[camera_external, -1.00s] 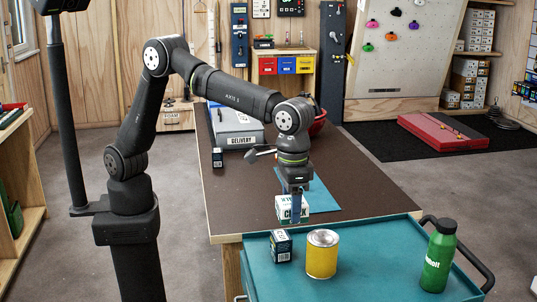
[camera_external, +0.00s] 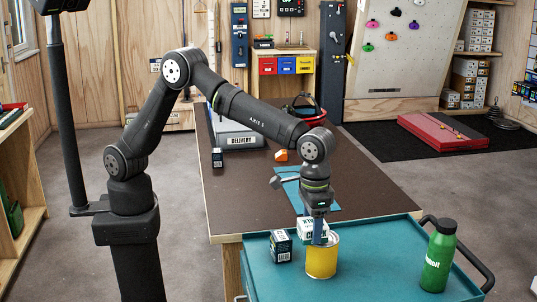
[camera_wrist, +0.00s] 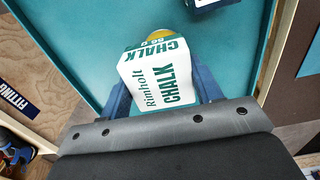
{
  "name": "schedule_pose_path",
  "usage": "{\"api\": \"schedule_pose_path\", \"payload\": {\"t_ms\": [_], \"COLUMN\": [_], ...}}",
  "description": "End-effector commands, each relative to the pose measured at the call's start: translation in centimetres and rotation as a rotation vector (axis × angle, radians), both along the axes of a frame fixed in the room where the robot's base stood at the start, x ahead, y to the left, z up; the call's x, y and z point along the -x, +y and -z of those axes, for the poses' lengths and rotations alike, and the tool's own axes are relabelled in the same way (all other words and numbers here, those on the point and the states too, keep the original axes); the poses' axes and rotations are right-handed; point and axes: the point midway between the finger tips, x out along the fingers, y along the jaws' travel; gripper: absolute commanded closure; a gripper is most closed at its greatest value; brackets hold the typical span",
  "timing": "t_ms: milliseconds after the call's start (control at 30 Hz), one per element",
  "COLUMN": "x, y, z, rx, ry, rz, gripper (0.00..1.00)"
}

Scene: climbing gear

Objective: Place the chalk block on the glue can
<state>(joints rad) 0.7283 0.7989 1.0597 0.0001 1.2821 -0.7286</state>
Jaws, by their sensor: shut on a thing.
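The chalk block (camera_external: 307,229) is a white box with green print. My gripper (camera_external: 317,238) is shut on it and holds it over the glue can (camera_external: 321,262), a yellow can on the teal trolley top. In the external view, the block overlaps the can's rim, and I cannot tell whether it touches. In the wrist view, the chalk block (camera_wrist: 160,85) sits between the blue fingers of my gripper (camera_wrist: 162,95). Only a small yellow part of the glue can (camera_wrist: 160,34) shows beyond it; the rest is hidden.
A dark small box (camera_external: 280,246) stands close left of the can on the teal trolley (camera_external: 385,258). A green bottle (camera_external: 438,256) stands at the right, with free room between it and the can. The brown table (camera_external: 245,195) lies behind, with an orange item (camera_external: 281,155).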

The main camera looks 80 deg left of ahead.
Motion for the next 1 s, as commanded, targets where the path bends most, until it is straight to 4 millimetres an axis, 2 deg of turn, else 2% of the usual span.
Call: {"api": "schedule_pose_path", "payload": {"t_ms": [100,133,233,533,633,767,1000], "x": [0.0,0.0,0.0,0.0,0.0,0.0,0.0], "y": [0.0,0.0,0.0,0.0,0.0,0.0,0.0], "z": [0.3,0.3,0.3,0.2,-0.5,-2.7,-7.9], "rx": [-0.001,-0.001,0.0,0.0,0.001,0.002,0.002], "ry": [0.001,0.001,0.0,0.0,-0.001,-0.002,-0.002], "rz": [0.0,0.0,0.0,0.0,0.0,0.0,0.0], "gripper": [0.64,0.4,0.2,0.2,0.2,0.2,0.2]}}
